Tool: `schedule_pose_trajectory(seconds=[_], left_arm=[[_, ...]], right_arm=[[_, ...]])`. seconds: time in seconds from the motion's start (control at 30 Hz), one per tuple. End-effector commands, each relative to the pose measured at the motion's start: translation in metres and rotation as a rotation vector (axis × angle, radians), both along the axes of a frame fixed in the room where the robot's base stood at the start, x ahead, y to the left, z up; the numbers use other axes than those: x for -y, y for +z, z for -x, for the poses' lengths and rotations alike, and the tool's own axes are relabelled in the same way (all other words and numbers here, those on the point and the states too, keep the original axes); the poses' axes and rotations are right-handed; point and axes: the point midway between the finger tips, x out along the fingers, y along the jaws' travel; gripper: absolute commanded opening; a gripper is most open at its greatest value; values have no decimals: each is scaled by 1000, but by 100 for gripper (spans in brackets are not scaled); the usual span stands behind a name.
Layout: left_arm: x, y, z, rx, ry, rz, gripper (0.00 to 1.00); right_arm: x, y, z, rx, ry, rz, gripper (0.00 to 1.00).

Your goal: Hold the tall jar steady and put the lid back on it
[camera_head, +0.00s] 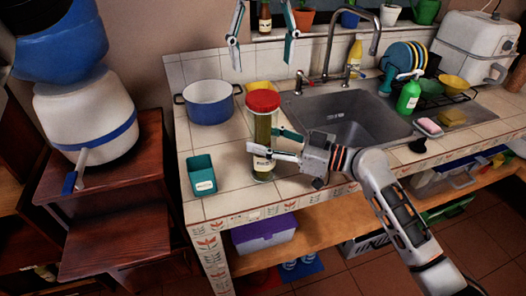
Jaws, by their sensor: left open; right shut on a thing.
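The tall jar (263,127) stands upright near the counter's front edge, with greenish contents. The red lid (263,100) sits level on its top; whether it is fully seated cannot be told. My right gripper (262,142) comes in from the right and is shut on the jar's lower half, one finger across the front and hiding part of it. My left gripper (262,48) hangs above the lid, fingers pointing down and spread wide, empty and apart from the lid. Its upper part is cut off by the picture's top edge.
A teal container (201,176) is at front left. The sink (345,118) and faucet (355,35) lie to the right. Bare tiles lie between container and jar.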

Motion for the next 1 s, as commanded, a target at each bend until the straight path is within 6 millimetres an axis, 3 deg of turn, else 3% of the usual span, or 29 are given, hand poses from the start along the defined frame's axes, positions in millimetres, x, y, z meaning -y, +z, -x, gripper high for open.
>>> schedule_pose_trajectory(seconds=[0.4,0.6,0.8,1.0], left_arm=[[-1,0,-1,2,750,0,67],[-1,0,-1,2,1018,0,67],[-1,0,-1,2,1138,1,67],[-1,1,-1,2,1153,1,67]], right_arm=[[0,0,0,-2,1,-1,0],[0,0,0,-2,1,-1,0],[0,0,0,-2,1,-1,0],[0,0,0,-2,1,-1,0]])
